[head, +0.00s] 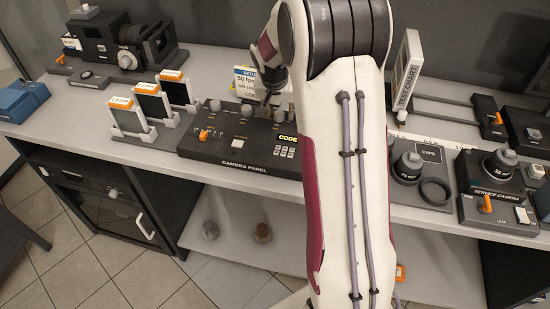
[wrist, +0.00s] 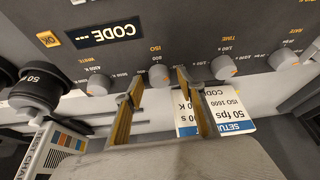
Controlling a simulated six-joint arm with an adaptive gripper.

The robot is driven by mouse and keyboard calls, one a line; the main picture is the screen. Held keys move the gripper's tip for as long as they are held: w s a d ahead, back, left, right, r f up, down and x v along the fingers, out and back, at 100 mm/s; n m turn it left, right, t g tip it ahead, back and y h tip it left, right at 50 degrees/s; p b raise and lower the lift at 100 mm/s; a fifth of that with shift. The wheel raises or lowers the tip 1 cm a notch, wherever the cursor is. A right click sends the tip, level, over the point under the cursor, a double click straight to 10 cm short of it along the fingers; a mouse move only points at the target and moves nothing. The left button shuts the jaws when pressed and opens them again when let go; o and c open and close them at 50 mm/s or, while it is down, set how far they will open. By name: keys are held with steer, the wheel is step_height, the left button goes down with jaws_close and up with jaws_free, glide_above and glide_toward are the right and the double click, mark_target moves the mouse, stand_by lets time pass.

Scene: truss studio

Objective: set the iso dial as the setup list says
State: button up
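The dark camera panel (head: 222,154) lies on the bench with a row of grey dials along its far edge. The wrist view shows it upside down. The ISO dial (wrist: 158,76) sits below its ISO label there, between the tips of my gripper (wrist: 160,82). My gripper is open around the dial; I cannot tell whether the fingers touch it. In the head view my gripper (head: 268,97) is small and partly hidden by my arm. The setup list (head: 244,82) stands behind the panel; in the wrist view (wrist: 237,107) it shows 50 fps and ISO 1600, partly covered by a finger.
The code display (wrist: 110,32) shows dashes. Framed filters (head: 128,118) stand left of the panel, a camera (head: 125,45) behind them. The service camera (head: 495,185) and caps tray (head: 430,155) are right.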

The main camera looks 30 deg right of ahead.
steer(key=shift+n, duration=0.6)
steer(key=v, duration=0.8)
steer(key=shift+n+g+y, duration=0.5)
steer(key=shift+n, duration=0.3)
steer(key=s, duration=0.1)
steer(key=s+a+f, duration=0.1)
steer(key=s, duration=0.1)
steer(key=s+a+f, duration=0.1)
steer(key=s, duration=0.1)
steer(key=shift+s+f, duration=0.15)
steer(key=shift+s, duration=0.05)
steer(key=s+a+r+n, duration=0.1)
steer(key=s+a+r, duration=0.2)
steer(key=s+a, duration=0.2)
steer(key=s+a+r+n+y, duration=0.1)
steer(key=s+a+r+n, duration=0.1)
steer(key=s+a, duration=0.4)
steer(key=shift+s+a+r, duration=0.2)
steer(key=shift+s+r, duration=0.35)
steer(key=shift+s, duration=1.8)
steer(key=shift+d, duration=0.15)
